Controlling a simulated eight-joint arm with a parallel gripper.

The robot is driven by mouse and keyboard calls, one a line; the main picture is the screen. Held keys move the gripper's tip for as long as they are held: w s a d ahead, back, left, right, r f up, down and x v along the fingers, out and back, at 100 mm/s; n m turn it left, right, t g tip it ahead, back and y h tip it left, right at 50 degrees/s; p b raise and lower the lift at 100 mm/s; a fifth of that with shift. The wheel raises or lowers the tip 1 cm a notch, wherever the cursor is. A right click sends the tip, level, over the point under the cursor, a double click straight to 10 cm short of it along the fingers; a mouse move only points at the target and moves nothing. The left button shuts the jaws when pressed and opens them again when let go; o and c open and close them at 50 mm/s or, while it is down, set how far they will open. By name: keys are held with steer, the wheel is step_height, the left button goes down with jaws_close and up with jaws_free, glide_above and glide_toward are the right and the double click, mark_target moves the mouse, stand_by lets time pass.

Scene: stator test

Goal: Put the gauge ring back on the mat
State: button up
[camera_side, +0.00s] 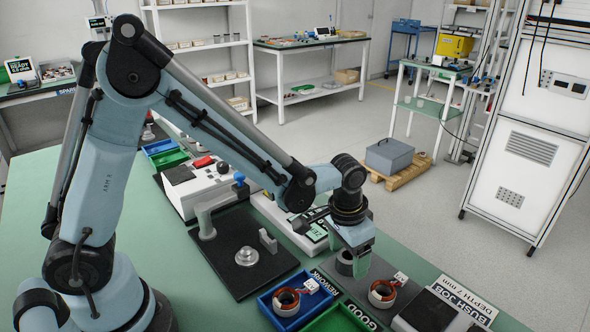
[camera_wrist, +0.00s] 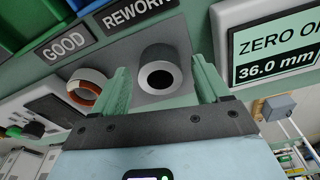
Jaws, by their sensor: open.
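The gauge ring (camera_side: 344,263) is a dark grey, thick-walled ring. In the wrist view the ring (camera_wrist: 158,72) shows its black bore and stands on a grey mat (camera_wrist: 125,55). My gripper (camera_side: 358,262) is low over the mat with its green fingers pointing down. In the wrist view the gripper (camera_wrist: 160,75) is open, with one finger on each side of the ring. A gap shows between ring and fingers there. In the side view a finger hides part of the ring. I cannot tell whether the ring's base rests fully on the mat.
A copper-wound stator (camera_side: 382,294) sits close to the ring; another (camera_side: 286,302) is in the blue bin (camera_side: 310,310). A green bin (camera_side: 338,320) is beside it. A gauge display (camera_wrist: 275,50) reads 36.0 mm. A black plate (camera_side: 235,268) with a metal post lies left.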

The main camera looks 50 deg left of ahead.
step_height(320, 180, up, 12)
steer(key=s, duration=0.2)
steer(key=s+a+n+t, duration=0.2)
steer(key=s+a+t, duration=0.3)
steer(key=s+a, duration=0.4)
steer(key=shift+a+r+t, duration=0.2)
steer(key=shift+a+t, duration=0.2)
steer(key=shift+a, duration=0.55)
stand_by(0.8)
